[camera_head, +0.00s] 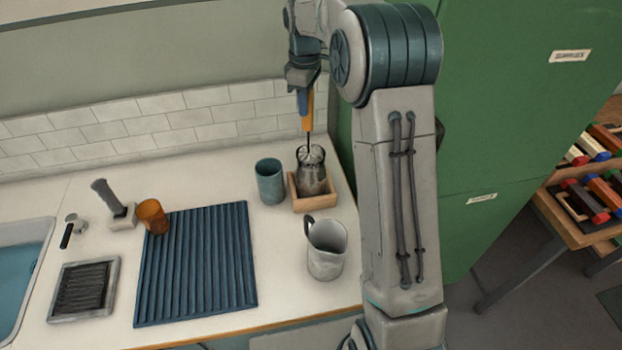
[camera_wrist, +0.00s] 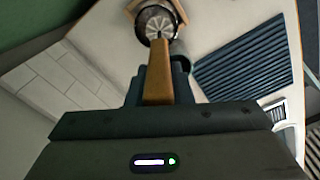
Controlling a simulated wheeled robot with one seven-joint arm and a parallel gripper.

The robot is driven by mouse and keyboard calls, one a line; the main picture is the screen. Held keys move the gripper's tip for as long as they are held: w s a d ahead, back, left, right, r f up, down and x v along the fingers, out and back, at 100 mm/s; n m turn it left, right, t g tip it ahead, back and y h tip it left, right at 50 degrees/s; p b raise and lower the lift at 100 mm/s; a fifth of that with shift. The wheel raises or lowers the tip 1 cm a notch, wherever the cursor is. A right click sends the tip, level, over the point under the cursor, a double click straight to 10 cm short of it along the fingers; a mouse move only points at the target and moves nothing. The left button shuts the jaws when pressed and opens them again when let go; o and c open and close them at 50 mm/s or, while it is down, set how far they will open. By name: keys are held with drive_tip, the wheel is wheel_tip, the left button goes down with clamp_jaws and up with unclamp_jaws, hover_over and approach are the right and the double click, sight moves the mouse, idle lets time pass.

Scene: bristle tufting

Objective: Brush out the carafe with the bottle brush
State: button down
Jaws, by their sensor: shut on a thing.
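The bottle brush has an orange handle (camera_head: 308,114), a thin dark shaft and pale bristles (camera_head: 312,154). My gripper (camera_head: 304,98) is shut on the handle and holds the brush upright, bristles down. The glass carafe (camera_head: 314,182) stands upright in a wooden holder (camera_head: 314,206) near the back of the counter. The bristles are at the carafe's mouth; how deep they reach is hard to tell. In the wrist view, the orange handle (camera_wrist: 158,78) runs away from my gripper to the bristles (camera_wrist: 158,27), which lie over the carafe's round opening.
A blue-grey cup (camera_head: 270,182) stands just left of the holder, and a pale jug (camera_head: 327,252) in front. A blue ribbed mat (camera_head: 205,270), amber tumbler (camera_head: 152,216), grey tray (camera_head: 84,312) and sink (camera_head: 22,270) lie left. A green cabinet (camera_head: 500,120) stands right.

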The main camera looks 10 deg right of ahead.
sight(312, 116)
drive_tip(key=shift+f+b, duration=1.3)
drive_tip(key=shift+f, duration=1.1)
drive_tip(key=shift+r, duration=0.1)
drive_tip(key=shift+w+d+p, duration=0.2)
drive_tip(key=shift+d+p, duration=0.1)
drive_tip(key=shift+d, duration=0.1)
drive_tip(key=shift+s+d, duration=0.25)
drive_tip(key=shift+d, duration=0.2)
drive_tip(key=shift+r, duration=0.1)
